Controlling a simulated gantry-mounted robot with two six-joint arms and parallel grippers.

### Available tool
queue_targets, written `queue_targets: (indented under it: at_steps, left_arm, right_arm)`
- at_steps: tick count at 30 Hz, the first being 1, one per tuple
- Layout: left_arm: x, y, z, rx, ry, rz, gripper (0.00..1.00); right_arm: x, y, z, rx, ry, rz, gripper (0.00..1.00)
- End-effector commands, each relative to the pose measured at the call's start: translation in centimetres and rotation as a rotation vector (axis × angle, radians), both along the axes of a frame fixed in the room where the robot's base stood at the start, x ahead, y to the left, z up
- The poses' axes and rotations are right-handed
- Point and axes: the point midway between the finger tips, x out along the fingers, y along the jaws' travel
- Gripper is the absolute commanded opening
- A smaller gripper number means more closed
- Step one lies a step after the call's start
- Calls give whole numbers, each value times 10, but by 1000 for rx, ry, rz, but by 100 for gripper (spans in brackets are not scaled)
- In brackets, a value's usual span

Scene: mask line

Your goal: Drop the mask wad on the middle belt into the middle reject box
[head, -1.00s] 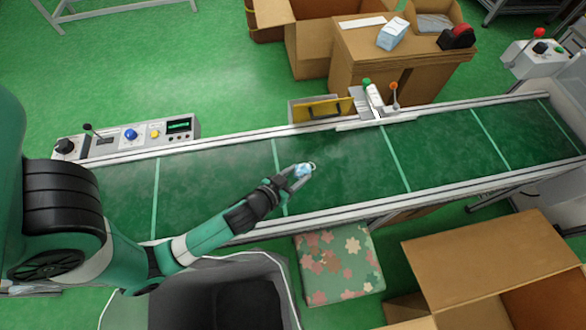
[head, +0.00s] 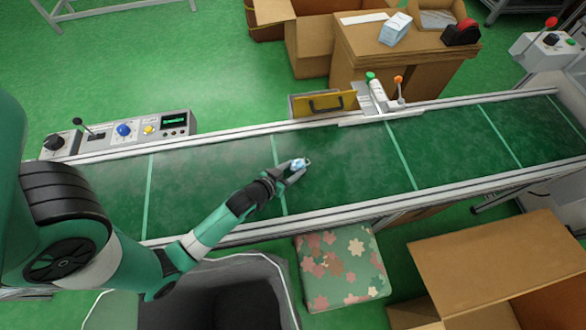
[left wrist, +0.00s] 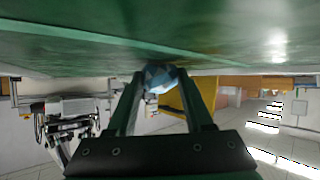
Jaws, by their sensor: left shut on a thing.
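The mask wad (head: 300,164) is a small crumpled light-blue lump over the middle of the green belt (head: 340,170). My left gripper (head: 298,170) is shut on it. In the left wrist view the wad (left wrist: 160,77) sits between the two fingertips of the left gripper (left wrist: 160,88), close to the belt surface; I cannot tell whether it touches the belt. A dark open bin (head: 220,300) with a pale rim stands at the near side of the belt, below my left arm. I cannot tell whether it is the middle reject box. My right gripper is not in view.
A flowered cushioned stool (head: 340,265) stands near the belt's front, beside an open cardboard box (head: 490,265). A control panel (head: 120,133), a yellow-fronted holder (head: 325,103) and small levers line the far rail. The belt around the gripper is clear.

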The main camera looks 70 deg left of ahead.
Motion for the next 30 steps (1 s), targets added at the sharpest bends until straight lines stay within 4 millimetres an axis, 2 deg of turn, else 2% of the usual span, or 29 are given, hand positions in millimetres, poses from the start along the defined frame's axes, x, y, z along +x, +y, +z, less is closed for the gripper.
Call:
queue_targets:
  at_steps: [2, 3, 7, 17, 20, 30]
  left_arm:
    - [0, 0, -4, 0, 0, 0, 1]
    - [0, 0, -3, 0, 0, 0, 57]
    - [0, 0, -2, 0, 0, 0, 80]
    - [-1, 0, 3, -1, 1, 0, 82]
    - [-12, -6, 10, -1, 3, -1, 82]
    - [-74, -40, 47, -1, 4, -2, 82]
  right_arm:
    - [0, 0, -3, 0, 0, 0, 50]
    - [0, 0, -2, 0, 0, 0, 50]
    - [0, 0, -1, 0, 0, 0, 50]
    - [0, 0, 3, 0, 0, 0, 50]
    - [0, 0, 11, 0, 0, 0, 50]
    - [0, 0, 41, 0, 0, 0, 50]
